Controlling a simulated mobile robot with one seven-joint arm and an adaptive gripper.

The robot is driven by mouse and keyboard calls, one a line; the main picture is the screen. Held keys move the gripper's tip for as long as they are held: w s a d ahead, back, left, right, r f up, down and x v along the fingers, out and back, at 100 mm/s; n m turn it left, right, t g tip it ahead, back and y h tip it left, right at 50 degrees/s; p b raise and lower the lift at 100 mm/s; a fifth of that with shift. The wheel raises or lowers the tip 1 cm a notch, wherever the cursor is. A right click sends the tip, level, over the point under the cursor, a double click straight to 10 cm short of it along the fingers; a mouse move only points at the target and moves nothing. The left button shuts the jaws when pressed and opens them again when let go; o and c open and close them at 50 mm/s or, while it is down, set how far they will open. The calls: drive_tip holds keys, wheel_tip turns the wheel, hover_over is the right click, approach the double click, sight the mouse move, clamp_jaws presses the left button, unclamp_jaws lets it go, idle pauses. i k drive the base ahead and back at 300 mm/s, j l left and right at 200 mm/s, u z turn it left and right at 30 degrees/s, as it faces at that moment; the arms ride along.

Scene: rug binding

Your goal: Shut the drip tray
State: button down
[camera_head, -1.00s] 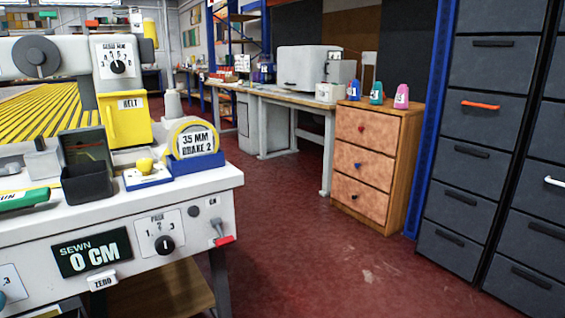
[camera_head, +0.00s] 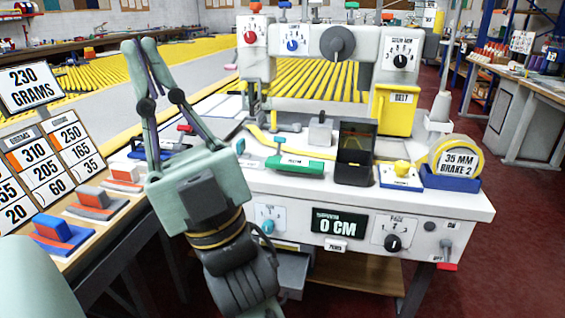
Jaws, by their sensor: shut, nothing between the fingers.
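A grey open-topped tray (camera_head: 291,272), which looks like the drip tray, juts out below the front of the white sewing machine (camera_head: 470,207). My arm hides its left part, so I cannot tell how far out it stands. My gripper (camera_head: 137,46) is raised with its fingers pointing up, left of the machine's head. Its fingertips are together and hold nothing. It is well above the tray and apart from it, with my wrist between the tray and the left bench.
The left bench (camera_head: 92,222) holds several coloured blocks and weight signs. A wooden shelf (camera_head: 365,274) lies below the machine. Red floor is clear at right.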

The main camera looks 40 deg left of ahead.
sight(292, 270)
drive_tip(key=u, duration=1.2)
